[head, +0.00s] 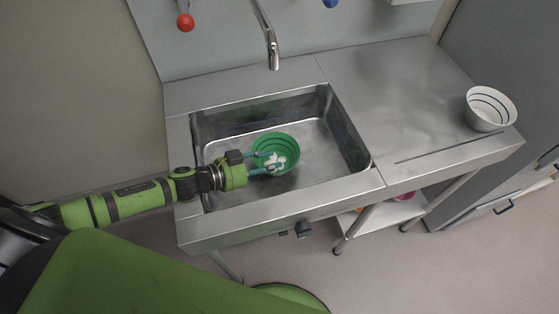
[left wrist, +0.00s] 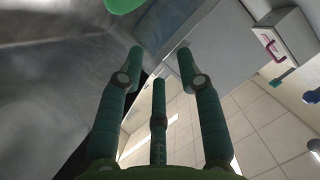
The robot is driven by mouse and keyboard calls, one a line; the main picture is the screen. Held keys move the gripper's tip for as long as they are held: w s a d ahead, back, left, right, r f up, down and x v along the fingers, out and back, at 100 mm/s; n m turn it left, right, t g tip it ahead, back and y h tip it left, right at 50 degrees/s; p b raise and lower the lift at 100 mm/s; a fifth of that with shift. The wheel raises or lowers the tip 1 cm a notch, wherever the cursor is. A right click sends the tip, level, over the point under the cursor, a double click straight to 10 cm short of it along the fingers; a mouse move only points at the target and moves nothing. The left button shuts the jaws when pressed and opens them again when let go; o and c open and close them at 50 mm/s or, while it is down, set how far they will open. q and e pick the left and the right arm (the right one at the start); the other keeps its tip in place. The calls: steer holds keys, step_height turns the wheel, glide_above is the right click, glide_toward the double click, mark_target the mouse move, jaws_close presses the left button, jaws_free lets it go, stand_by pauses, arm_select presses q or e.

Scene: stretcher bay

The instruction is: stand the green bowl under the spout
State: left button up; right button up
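The green bowl (head: 288,146) is in the sink basin (head: 318,150), with some white matter at its bottom. In the left wrist view only a bit of the green bowl (left wrist: 122,4) shows at the top edge. The metal spout (head: 272,50) hangs over the back of the sink, farther back than the bowl. My left gripper (head: 258,163) is at the bowl's left side, its fingers very near or overlapping the rim; contact is unclear. In the left wrist view its fingers (left wrist: 160,75) are spread with nothing between them. My right gripper is out of view.
A white bowl with dark stripes (head: 490,108) stands at the right end of the steel counter (head: 400,85). A red knob (head: 185,22) and a blue knob (head: 331,3) are on the back panel. The counter between sink and white bowl is clear.

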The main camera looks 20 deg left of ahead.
arm_select(q)
steer(key=v, duration=0.3)
